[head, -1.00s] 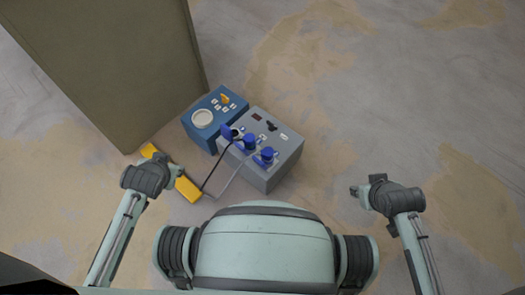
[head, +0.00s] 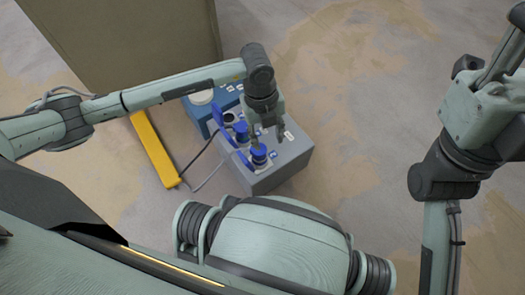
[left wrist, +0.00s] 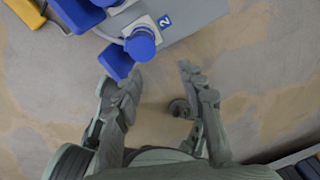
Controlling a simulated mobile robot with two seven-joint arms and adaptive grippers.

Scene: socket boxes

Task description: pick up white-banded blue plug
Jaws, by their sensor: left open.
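A blue plug (head: 258,154) sits upright in the nearest socket of the grey socket box (head: 290,160). It also shows in the left wrist view (left wrist: 141,43), beside a label 2, with a pale cable. A second blue plug (head: 240,131) stands behind it. I cannot make out a white band clearly on either. My left gripper (head: 267,138) is open and empty, over the box by the nearest plug. In the left wrist view its fingers (left wrist: 152,80) are apart below the plug, with bare floor between them. My right gripper is outside the frames.
Blue lids stand open by the sockets; one lid (left wrist: 115,62) is near a left finger. A blue box (head: 200,112) adjoins behind. A yellow bar (head: 154,150) with cables lies left. A large brown block (head: 130,40) stands at the back. Floor on the right is clear.

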